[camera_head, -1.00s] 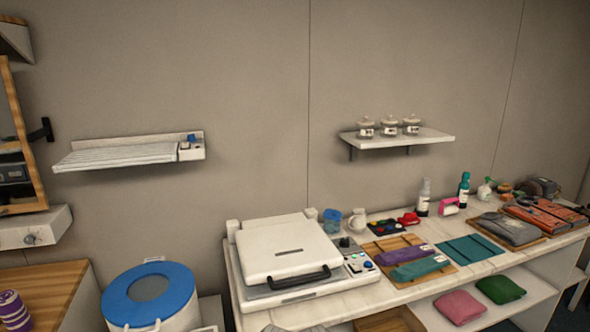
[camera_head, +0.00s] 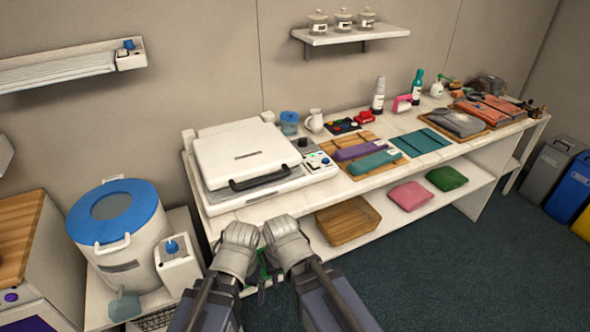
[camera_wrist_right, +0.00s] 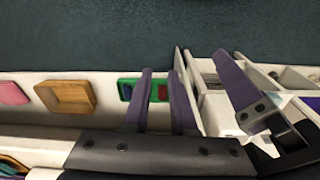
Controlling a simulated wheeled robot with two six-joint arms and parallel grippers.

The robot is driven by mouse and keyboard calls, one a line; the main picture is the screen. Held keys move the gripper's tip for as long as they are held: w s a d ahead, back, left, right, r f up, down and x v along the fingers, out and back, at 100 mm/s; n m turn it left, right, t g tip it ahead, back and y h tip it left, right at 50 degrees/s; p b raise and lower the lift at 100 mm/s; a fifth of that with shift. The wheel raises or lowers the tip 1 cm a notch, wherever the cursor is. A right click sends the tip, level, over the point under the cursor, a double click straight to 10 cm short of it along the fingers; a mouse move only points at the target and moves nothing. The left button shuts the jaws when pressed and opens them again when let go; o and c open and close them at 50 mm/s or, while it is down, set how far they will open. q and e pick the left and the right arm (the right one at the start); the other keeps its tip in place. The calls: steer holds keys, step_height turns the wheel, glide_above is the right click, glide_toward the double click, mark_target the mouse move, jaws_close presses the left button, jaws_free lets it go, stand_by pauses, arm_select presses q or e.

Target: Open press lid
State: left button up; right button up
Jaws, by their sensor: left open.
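The press (camera_head: 250,165) stands on the left part of the white counter. Its white lid lies down over the base, with a black handle (camera_head: 264,175) along the front edge. My left gripper (camera_head: 238,248) and my right gripper (camera_head: 286,243) are side by side in front of the counter, below the handle and apart from it. Their fingers are hard to make out in the head view. In the right wrist view my right gripper (camera_wrist_right: 160,75) shows two purple fingers with an empty gap. Part of my left gripper (camera_wrist_right: 245,95) shows beside it.
A blue-lidded white drum (camera_head: 118,238) stands left of the press. Control buttons (camera_head: 317,160) are at the press's right, beside folded cloths (camera_head: 365,150). A wooden tray (camera_head: 347,222) sits on the lower shelf. Dark floor (camera_head: 450,275) is open to the right.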

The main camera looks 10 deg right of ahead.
steer(key=o, duration=0.3)
steer(key=w+a+m+t+y+b, duration=0.2)
steer(key=w+a+m+t+y, duration=0.1)
steer(key=w, duration=0.5)
steer(key=shift+a+m+t, duration=0.3)
steer(key=shift+a+m, duration=0.15)
steer(key=shift+m, duration=0.05)
steer(key=shift+o, duration=0.5)
steer(key=w, duration=0.1)
steer(key=w+r+m+t+y, duration=0.1)
steer(key=w+m+t+b, duration=0.1)
steer(key=w, duration=0.1)
steer(key=shift+w+a+r+y, duration=0.1)
steer(key=shift+a+r+y, duration=0.2)
steer(key=shift+a+y, duration=0.1)
steer(key=m+t+b, duration=0.3)
steer(key=m+t, duration=0.5)
steer(key=m, duration=0.3)
glide_toward(267, 181)
steer(key=r+x, duration=0.1)
steer(key=x, duration=0.2)
steer(key=shift+f+b+x, duration=0.15)
steer(key=shift+b+x, duration=0.05)
steer(key=shift+x, duration=1.2)
steer(key=shift+f+b+x, duration=0.2)
steer(key=shift+b+x, duration=0.05)
steer(key=shift+x, duration=1.1)
steer(key=shift+f+b+x, duration=0.15)
steer(key=shift+b+x, duration=0.05)
steer(key=shift+x, duration=1.2)
